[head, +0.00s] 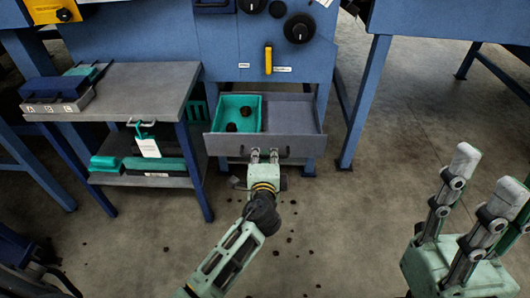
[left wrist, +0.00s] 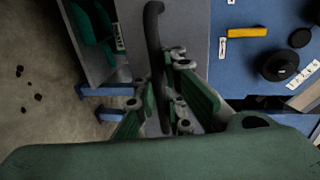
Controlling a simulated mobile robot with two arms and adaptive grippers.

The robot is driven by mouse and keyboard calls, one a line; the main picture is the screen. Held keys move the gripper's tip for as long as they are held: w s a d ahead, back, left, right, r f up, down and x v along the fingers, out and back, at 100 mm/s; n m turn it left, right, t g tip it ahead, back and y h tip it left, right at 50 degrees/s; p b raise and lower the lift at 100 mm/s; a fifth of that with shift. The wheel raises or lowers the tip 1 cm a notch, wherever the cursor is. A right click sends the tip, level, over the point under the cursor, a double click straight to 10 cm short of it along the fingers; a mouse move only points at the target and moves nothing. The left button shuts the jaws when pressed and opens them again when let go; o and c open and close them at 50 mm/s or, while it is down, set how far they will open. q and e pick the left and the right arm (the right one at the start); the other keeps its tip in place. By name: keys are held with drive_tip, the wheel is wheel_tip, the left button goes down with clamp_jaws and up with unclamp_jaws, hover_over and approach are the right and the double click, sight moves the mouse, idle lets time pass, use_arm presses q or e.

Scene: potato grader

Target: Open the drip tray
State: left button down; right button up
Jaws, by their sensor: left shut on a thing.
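The drip tray (head: 290,116) is a grey drawer under the blue machine. It stands pulled out, with its inside showing. A green bin (head: 257,104) with dark lumps sits in its left half; the right half is bare. My left gripper (head: 264,157) is at the middle of the tray's front, shut on its dark bar handle (left wrist: 154,42). In the left wrist view the handle runs between the fingers of my left gripper (left wrist: 164,105). My right gripper (head: 488,177) is at the right, fingers pointing up and apart, empty and away from the tray.
A grey-topped cart (head: 140,95) stands close to the left of the tray, with a white tag (head: 147,147) hanging from it. Blue machine legs (head: 364,100) stand to the right. Dark crumbs lie on the otherwise open concrete floor (head: 330,220) in front.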

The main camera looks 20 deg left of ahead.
use_arm(q)
drive_tip(key=c, duration=1.8)
unclamp_jaws()
drive_tip(key=shift+c, duration=0.2)
drive_tip(key=v, duration=1.2)
